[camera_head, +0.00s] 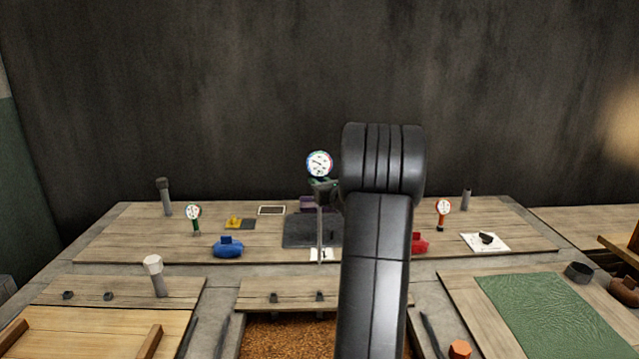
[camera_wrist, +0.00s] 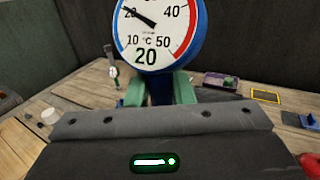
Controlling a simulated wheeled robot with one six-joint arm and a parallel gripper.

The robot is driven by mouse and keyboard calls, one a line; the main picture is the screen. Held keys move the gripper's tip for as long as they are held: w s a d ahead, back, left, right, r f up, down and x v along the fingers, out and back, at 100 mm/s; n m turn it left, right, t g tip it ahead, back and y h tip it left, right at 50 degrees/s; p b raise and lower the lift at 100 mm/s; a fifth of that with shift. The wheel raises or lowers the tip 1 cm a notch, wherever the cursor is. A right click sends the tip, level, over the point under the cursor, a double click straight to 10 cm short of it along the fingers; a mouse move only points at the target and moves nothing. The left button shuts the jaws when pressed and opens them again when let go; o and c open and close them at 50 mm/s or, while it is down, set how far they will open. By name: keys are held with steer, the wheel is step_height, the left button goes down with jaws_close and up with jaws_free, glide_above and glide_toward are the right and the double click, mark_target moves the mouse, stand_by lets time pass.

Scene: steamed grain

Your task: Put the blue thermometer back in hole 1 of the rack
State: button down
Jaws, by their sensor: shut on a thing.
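My gripper (camera_head: 322,187) is shut on the blue thermometer (camera_head: 319,163) just below its round white dial. The thermometer is upright, with its thin grey stem hanging down in front of the dark grey plate. In the wrist view its blue-rimmed dial (camera_wrist: 158,32) faces the camera, above the green jaws (camera_wrist: 160,90). The stem's lower end shows near a small white card (camera_head: 324,255); I cannot tell whether it touches anything. I cannot make out the rack or hole 1 for certain; my arm hides part of the middle of the bench.
A green thermometer (camera_head: 193,213) stands at left and an orange one (camera_head: 443,209) at right. A blue object (camera_head: 228,247), a red object (camera_head: 420,242), a dark plate (camera_head: 297,232) and a purple item (camera_head: 308,203) are on the bench. A grain bed (camera_head: 290,336) lies in front.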

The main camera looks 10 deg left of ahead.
mark_target(320, 160)
step_height(320, 160, up, 9)
steer(key=p, duration=0.8)
steer(key=shift+r, duration=0.1)
steer(key=shift+r+p, duration=2.35)
steer(key=shift+r, duration=1.05)
steer(key=shift+f, duration=0.1)
